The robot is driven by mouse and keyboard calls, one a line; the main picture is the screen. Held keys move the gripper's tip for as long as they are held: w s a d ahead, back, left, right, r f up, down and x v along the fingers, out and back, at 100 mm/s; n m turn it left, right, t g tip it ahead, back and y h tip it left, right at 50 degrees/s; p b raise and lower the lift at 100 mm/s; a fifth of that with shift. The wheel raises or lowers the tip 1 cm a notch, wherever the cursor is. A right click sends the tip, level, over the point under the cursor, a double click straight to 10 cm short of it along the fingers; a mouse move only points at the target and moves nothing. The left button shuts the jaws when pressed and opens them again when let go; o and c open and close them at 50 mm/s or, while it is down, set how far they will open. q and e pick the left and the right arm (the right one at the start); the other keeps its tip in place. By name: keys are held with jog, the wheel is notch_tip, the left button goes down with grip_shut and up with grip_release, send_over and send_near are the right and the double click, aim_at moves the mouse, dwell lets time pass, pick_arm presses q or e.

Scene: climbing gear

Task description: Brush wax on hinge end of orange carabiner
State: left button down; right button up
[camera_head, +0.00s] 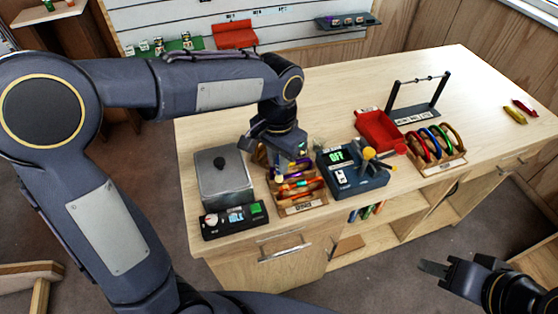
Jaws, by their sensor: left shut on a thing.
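My left gripper (283,153) points down over a wooden holder (303,207) of colourful handled tools at the front left of the bench. It is shut on what looks like a brush among these tools; the arm and the other handles hide most of it. A wooden rack (443,162) at the right holds several coloured carabiners in a row.
A black control box (235,220) sits before the pot. A dark device with a green display (352,178) and a yellow knob stands right of the holder. Behind are a red tray (378,131) and a black bar stand (415,112). The back of the bench is clear.

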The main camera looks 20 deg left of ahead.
pick_arm(q)
notch_tip(320, 180, up, 2)
jog(key=shift+s+a+p, duration=0.1)
jog(key=shift+p, duration=0.45)
jog(key=shift+r+p, duration=0.55)
jog(key=shift+r, duration=0.35)
